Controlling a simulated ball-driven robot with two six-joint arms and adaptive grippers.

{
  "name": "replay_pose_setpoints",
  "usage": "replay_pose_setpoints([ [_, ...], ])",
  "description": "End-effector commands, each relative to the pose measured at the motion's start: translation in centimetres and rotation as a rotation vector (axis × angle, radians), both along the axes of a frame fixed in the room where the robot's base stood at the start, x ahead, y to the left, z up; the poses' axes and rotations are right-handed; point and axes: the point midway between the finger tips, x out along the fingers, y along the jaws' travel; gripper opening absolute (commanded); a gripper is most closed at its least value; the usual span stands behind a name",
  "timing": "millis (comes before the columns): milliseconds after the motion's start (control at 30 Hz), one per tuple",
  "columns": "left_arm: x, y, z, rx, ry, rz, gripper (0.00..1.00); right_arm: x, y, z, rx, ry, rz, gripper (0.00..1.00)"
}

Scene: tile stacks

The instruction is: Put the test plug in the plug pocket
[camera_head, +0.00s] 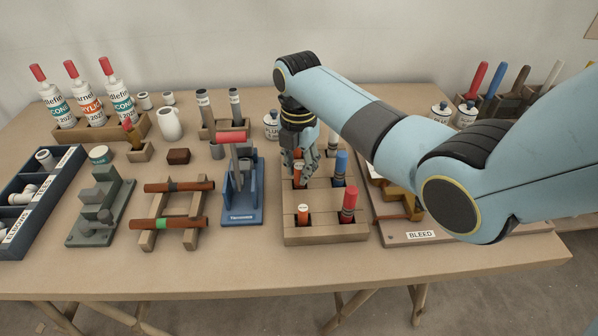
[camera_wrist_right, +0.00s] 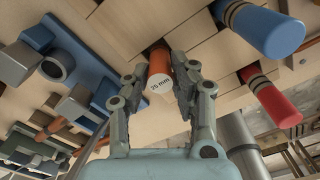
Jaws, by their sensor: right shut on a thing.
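My right gripper (camera_head: 300,168) is over the left column of a wooden block (camera_head: 325,239) with several square pockets. Its fingers (camera_wrist_right: 160,72) are shut on an orange plug (camera_wrist_right: 159,63) with a white end marked "25 mm". This appears to be the test plug. Its far end is at a dark pocket opening; how deep it sits is hidden. In the head view the fingers partly cover it. Another orange, white-topped plug (camera_head: 303,211) stands in the front left pocket. Blue-handled (camera_head: 341,164) and red-handled (camera_head: 349,199) pieces stand in the right column. My left gripper is not in view.
A blue clamp stand (camera_head: 240,214) with a red handle is left of the block. A board marked "BLEED" (camera_head: 422,235) with brass fittings lies to the right, partly under my arm. A white jar (camera_head: 271,127) stands behind. Bare table lies in front.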

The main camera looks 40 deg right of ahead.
Motion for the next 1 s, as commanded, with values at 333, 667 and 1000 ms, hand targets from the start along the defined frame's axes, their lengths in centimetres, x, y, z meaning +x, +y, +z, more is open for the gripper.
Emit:
replay_pose_setpoints([
  [333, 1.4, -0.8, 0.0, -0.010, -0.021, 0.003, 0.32, 0.1, 0.0, -1.5, 0.000, -0.002, 0.000, 0.00],
  [667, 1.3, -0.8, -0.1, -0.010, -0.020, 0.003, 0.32, 0.0, 0.0, -1.7, -0.001, -0.001, -0.001, 0.47],
  [1000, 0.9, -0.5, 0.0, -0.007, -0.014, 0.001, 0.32, 0.0, 0.0, -1.2, 0.000, -0.002, -0.001, 0.47],
])
